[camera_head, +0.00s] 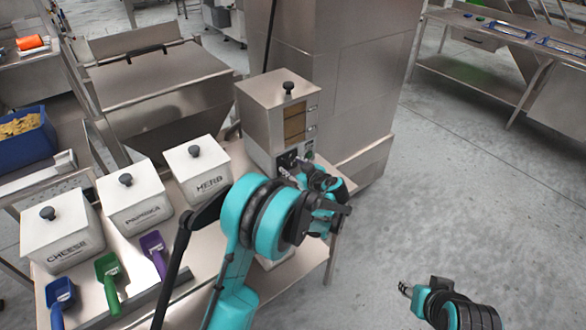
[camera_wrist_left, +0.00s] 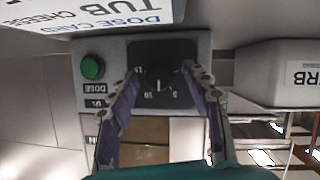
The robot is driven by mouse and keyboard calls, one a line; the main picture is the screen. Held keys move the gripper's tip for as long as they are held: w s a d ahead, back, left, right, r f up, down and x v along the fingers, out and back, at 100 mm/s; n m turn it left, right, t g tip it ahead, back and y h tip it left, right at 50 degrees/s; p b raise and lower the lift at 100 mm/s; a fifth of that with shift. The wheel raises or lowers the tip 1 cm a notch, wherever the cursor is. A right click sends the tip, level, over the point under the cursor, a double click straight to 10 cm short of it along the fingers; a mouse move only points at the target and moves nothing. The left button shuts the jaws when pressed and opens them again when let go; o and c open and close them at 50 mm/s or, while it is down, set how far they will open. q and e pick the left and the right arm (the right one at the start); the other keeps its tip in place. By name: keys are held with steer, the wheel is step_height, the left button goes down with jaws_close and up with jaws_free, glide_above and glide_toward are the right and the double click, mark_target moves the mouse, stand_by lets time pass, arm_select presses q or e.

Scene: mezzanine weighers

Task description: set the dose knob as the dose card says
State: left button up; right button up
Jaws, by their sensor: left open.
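The dose knob (camera_wrist_left: 159,79) is a dark round knob on a black dial plate of the steel weigher (camera_head: 270,100). In the left wrist view its dial numbers are upside down, and I cannot read its setting surely. My left gripper (camera_wrist_left: 160,82) is open, with one finger on each side of the knob; I cannot tell whether they touch it. In the head view my left gripper (camera_head: 299,177) is at the weigher's front. The dose card (camera_wrist_left: 100,15) shows upside down, with "TUB CHEESE" readable and the rest cut off. My right gripper (camera_head: 405,289) is over the floor, its jaws too small to judge.
A green button (camera_wrist_left: 92,67) marked DOSE is beside the dial. White tubs CHEESE (camera_head: 65,235), PAPRIKA (camera_head: 135,200) and HERB (camera_head: 198,172) stand left of the weigher. Blue (camera_head: 60,295), green (camera_head: 108,272) and purple (camera_head: 153,246) scoops lie before them. Floor at right is clear.

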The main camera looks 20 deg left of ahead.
arm_select(q)
jaws_close()
steer(key=m+g, duration=0.1)
steer(key=m, duration=0.1)
steer(key=m+g+y, duration=0.1)
steer(key=shift+w+d+m+y, duration=0.2)
steer(key=shift+m+y, duration=0.1)
steer(key=shift+m, duration=0.1)
steer(key=m+g+y, duration=0.1)
steer(key=m, duration=0.2)
steer(key=shift+g+y, duration=0.3)
steer(key=m+y, duration=0.1)
steer(key=m+g+y, duration=0.1)
steer(key=m, duration=0.1)
steer(key=shift+w+d+f, duration=0.15)
steer(key=m+y, duration=0.1)
steer(key=m, duration=0.3)
steer(key=shift+f+g+y, duration=0.15)
steer(key=shift+g+y, duration=0.15)
steer(key=shift+y, duration=0.1)
